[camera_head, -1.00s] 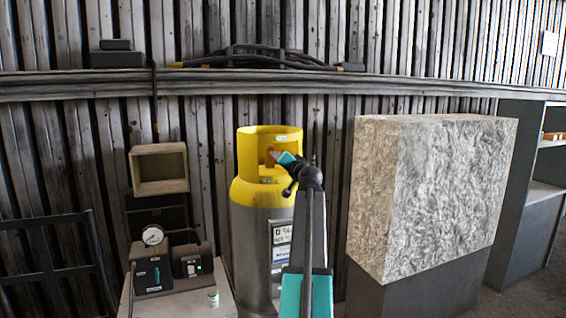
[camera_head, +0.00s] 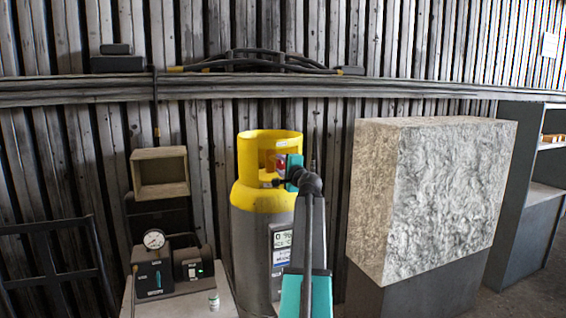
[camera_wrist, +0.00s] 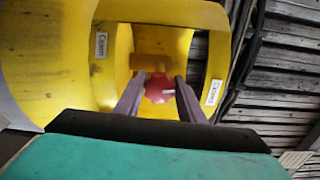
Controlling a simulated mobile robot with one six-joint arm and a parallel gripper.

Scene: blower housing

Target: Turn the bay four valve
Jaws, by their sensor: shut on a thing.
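A grey gas cylinder (camera_head: 256,250) with a yellow top collar (camera_head: 262,146) stands against the back wall. In the wrist view the yellow collar (camera_wrist: 40,60) fills the left and upper part. A red valve knob (camera_wrist: 158,88) with a small white label sits inside the collar, in front of an orange-brown valve body (camera_wrist: 150,63). My gripper (camera_wrist: 160,95) has its two fingers on either side of the red knob and is shut on it. In the head view the knob (camera_head: 281,163) is partly hidden by my gripper (camera_head: 286,170).
A large stone-textured block (camera_head: 440,190) on a dark base stands right of the cylinder. A small table (camera_head: 185,300) with a gauge (camera_head: 153,239) and boxes stands left. A wooden box (camera_head: 160,172) is on the wall behind. Dark shelving (camera_head: 530,200) is at far right.

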